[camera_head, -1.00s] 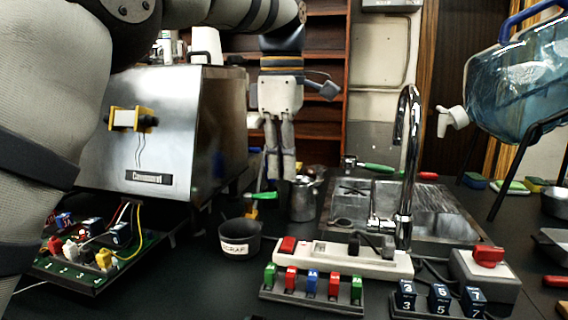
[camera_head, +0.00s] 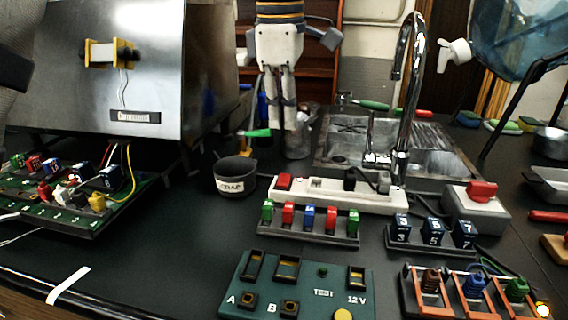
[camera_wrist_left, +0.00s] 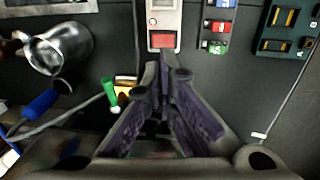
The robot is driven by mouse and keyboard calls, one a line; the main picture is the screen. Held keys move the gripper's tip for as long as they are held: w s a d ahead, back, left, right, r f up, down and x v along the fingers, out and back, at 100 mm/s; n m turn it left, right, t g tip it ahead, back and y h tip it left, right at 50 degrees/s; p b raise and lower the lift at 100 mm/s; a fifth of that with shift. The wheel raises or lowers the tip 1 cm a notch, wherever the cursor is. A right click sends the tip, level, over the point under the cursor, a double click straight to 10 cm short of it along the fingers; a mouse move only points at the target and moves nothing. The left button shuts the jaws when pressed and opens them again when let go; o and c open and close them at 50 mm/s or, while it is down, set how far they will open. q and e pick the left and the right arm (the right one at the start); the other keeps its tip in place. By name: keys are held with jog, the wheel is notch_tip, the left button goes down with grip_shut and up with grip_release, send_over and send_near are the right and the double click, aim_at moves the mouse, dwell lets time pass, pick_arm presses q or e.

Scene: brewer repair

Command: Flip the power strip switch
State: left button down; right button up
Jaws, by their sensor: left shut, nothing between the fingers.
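The white power strip (camera_head: 330,190) lies on the dark bench in front of the sink, with a red switch (camera_head: 284,181) at its left end. Black plugs sit toward its right half. My left gripper (camera_head: 283,130) points down, shut and empty, above and behind the switch end in the head view. In the left wrist view the shut fingertips (camera_wrist_left: 164,62) lie just short of the red switch (camera_wrist_left: 163,40), at the near end of the strip (camera_wrist_left: 165,12). Whether they touch it cannot be told. My right gripper is not in view.
A dark scrap cup (camera_head: 235,178) stands left of the strip. A rack of coloured fuses (camera_head: 310,226) lies close in front. The tall faucet (camera_head: 404,100) rises behind the strip's right end. A metal pitcher (camera_wrist_left: 62,48) and green-handled tool (camera_wrist_left: 109,91) are near the gripper.

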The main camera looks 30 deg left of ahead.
aim_at(285, 178)
pick_arm(q)
jog(key=f, duration=0.7)
jog(key=w+f, duration=0.1)
jog(key=f, duration=0.2)
jog(key=shift+w+a+f, duration=0.1)
jog(key=shift+f, duration=0.15)
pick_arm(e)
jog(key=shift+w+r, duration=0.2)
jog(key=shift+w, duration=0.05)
